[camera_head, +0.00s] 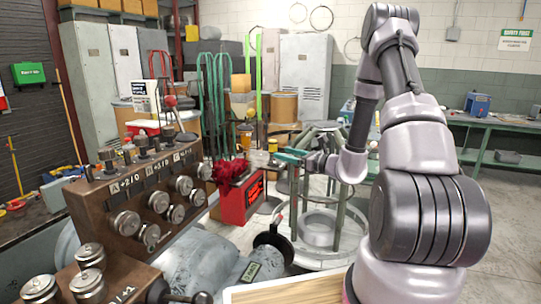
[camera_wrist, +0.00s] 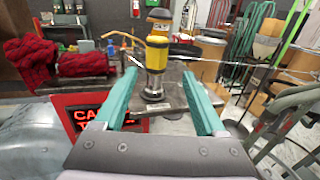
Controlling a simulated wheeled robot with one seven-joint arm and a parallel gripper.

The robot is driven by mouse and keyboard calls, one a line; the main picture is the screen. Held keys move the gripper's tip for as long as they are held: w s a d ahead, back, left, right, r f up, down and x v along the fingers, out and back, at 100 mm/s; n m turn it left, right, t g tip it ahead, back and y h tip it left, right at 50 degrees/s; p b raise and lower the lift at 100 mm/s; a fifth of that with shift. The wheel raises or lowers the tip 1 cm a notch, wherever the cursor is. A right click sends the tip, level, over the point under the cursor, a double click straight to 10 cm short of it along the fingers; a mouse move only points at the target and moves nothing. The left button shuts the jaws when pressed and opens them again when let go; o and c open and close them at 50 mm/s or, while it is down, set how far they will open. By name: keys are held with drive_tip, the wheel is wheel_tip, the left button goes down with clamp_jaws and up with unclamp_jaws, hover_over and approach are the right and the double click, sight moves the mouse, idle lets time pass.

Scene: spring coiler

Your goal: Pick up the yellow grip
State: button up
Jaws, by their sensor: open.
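The yellow grip (camera_wrist: 157,54) stands upright in the wrist view, a yellow band with dark parts above it and a metallic base below. In the head view a small yellow piece (camera_head: 272,146), apparently the same grip, shows just behind my fingertips. My gripper (camera_wrist: 159,75) is open with its two teal fingers pointing at the grip and nothing held. The grip appears centred between the fingertips; I cannot tell whether it is between them or just beyond.
A red caution sign box (camera_head: 242,199) and a crumpled red cloth (camera_head: 230,171) sit left of my gripper. The brown coiler panel with knobs (camera_head: 135,195) fills the left. A round metal frame stand (camera_head: 320,225) is below my arm. A thin wire (camera_wrist: 240,64) runs rightward near the grip.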

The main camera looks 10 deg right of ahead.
drive_tip(key=x, duration=0.3)
drive_tip(key=shift+w+a, duration=0.1)
drive_tip(key=shift+s+a+x, duration=0.1)
drive_tip(key=shift+x, duration=1.2)
drive_tip(key=shift+s+a+x, duration=0.1)
drive_tip(key=shift+a+x, duration=0.05)
drive_tip(key=shift+x, duration=1.15)
clamp_jaws()
